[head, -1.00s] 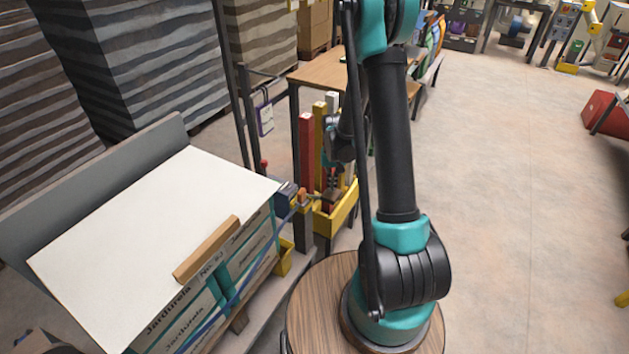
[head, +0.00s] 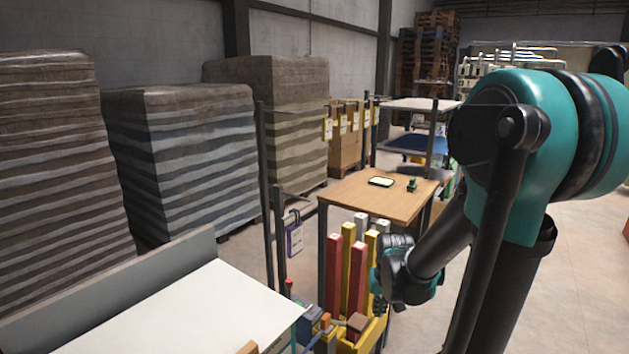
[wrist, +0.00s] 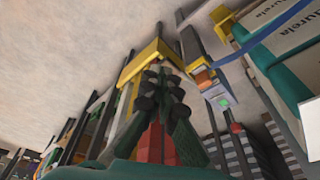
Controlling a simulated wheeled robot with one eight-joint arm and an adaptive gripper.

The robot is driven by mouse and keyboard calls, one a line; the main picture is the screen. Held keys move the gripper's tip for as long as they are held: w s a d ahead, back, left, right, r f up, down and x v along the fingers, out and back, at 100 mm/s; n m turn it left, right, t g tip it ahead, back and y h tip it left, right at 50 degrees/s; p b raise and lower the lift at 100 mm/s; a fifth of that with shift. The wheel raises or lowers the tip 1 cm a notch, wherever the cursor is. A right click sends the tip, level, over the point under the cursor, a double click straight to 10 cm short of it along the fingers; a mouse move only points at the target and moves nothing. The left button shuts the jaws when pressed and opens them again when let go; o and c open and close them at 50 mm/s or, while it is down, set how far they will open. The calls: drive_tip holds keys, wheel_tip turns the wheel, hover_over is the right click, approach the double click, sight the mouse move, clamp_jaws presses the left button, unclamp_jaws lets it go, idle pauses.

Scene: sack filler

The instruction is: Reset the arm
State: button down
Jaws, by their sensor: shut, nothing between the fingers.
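My arm (head: 520,150) stands at the right of the head view, its upper link large and near. The forearm reaches down and left to my wrist (head: 408,280), beside a group of upright red, yellow and white posts (head: 357,270). My gripper (wrist: 160,85) shows in the wrist view with its dark fingers together and nothing between them. A yellow holder (wrist: 150,60) and a red post (wrist: 152,140) lie behind the fingers there. In the head view the fingertips are small and dark against the posts, so contact cannot be told.
A wooden table (head: 365,196) with a small dark-rimmed tray (head: 381,181) and a green item (head: 412,185) stands behind the posts. Wrapped pallets (head: 185,160) line the left. Open floor (head: 585,270) lies right.

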drive_tip(key=s+d+r+t, duration=0.1)
drive_tip(key=s, duration=0.8)
drive_tip(key=shift+t, duration=0.3)
drive_tip(key=g, duration=0.4)
hover_over(358, 320)
wheel_tip(358, 320, down, 8)
drive_tip(key=f, duration=0.1)
drive_tip(key=shift+m, duration=0.4)
drive_tip(key=shift+s+f, duration=0.1)
drive_tip(key=shift+f, duration=2.8)
drive_tip(key=shift+r, duration=0.1)
